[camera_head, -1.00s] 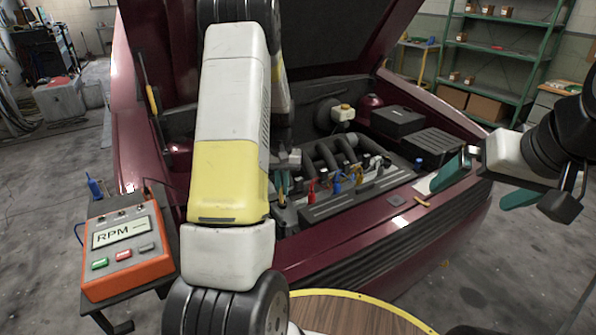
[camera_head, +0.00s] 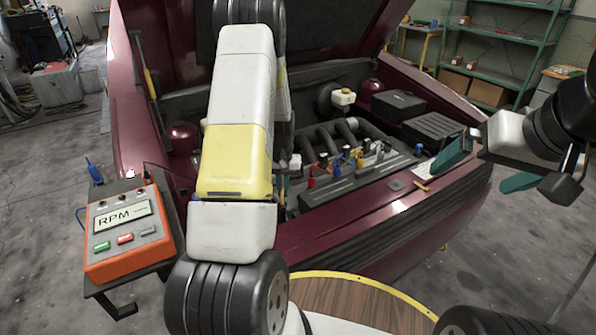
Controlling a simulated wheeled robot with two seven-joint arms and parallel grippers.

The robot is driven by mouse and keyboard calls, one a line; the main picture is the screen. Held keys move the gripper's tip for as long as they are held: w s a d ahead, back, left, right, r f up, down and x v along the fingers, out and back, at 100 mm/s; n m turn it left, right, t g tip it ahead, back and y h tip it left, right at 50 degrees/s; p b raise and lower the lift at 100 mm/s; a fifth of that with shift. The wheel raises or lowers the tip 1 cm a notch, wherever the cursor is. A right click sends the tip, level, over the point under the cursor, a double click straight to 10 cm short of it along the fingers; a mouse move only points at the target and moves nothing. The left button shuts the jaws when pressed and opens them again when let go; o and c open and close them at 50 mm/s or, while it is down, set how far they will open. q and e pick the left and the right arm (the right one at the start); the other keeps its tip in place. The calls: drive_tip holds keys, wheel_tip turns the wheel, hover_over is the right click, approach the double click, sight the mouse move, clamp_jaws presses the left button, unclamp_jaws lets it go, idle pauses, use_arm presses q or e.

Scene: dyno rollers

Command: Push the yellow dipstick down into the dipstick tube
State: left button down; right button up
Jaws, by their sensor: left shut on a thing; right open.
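The maroon car's engine bay (camera_head: 330,195) is open in front of me. My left arm crosses the middle of the view and covers part of the bay. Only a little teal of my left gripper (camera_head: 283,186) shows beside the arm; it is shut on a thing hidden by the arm. I cannot make out the yellow dipstick or the dipstick tube for certain. My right gripper (camera_head: 487,169) is open and empty, its teal fingers apart above the car's front right edge.
An orange RPM meter (camera_head: 125,254) stands on a small stand at the left. Red, blue and yellow engine parts (camera_head: 345,170) sit close together beside my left arm. A small yellow piece (camera_head: 421,186) lies on the front panel. A round wooden top (camera_head: 350,300) is near me.

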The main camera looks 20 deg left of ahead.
use_arm(q)
drive_tip(key=shift+f, duration=0.35)
drive_tip(key=c, duration=1.5)
unclamp_jaws()
drive_tip(key=shift+o, duration=0.2)
drive_tip(key=shift+r, duration=3.9)
